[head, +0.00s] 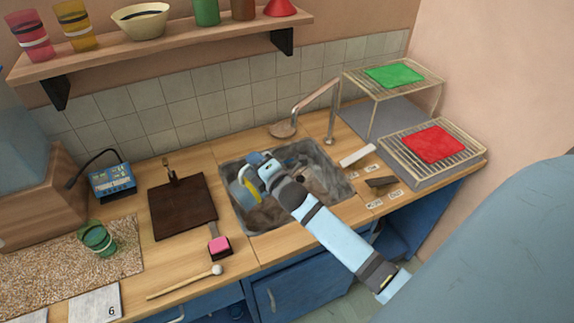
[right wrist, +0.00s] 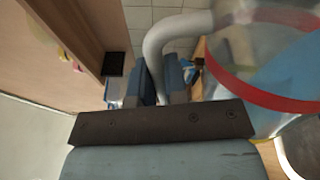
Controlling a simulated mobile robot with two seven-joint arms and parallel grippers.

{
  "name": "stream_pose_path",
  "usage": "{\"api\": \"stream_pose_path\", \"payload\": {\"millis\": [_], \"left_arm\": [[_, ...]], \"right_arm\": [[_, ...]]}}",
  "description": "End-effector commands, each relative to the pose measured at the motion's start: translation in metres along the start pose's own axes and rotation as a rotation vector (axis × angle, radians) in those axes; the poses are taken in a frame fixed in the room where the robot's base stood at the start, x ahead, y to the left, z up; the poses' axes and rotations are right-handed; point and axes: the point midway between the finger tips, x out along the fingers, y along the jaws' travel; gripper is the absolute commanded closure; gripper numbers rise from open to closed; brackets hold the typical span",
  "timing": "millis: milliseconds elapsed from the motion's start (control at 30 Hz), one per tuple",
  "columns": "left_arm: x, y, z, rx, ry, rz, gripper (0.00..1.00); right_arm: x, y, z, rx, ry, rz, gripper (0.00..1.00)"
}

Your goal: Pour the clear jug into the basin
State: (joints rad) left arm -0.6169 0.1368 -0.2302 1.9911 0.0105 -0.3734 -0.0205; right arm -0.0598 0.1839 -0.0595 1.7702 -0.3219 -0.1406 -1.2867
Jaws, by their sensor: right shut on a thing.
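The basin (head: 338,184) is a grey, mottled sink set into the wooden counter in the head view. My right gripper (head: 262,167) is over its left part and shut on the handle of the clear jug (head: 245,190). The jug looks tilted over the basin, with a yellow patch showing. In the right wrist view the jug's see-through body (right wrist: 240,45) has a red band, and its pale handle passes between my fingers (right wrist: 158,85). I cannot tell how much is in the jug. My left gripper is not in view.
A tap (head: 330,115) stands behind the basin. A dark board (head: 182,207), a pink-topped block (head: 220,245) and a mallet (head: 185,282) lie to the left. Wire racks with a green cloth (head: 394,75) and a red cloth (head: 434,144) stand to the right. A shelf (head: 165,47) hangs above.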

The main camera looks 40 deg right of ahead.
Motion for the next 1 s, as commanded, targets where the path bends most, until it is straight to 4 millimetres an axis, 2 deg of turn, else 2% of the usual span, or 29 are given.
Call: {"api": "stream_pose_path", "payload": {"millis": [1000], "left_arm": [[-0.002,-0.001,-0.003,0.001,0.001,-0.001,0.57]], "right_arm": [[0.0,-0.004,0.014,0.074,-0.001,0.001,1.0]]}}
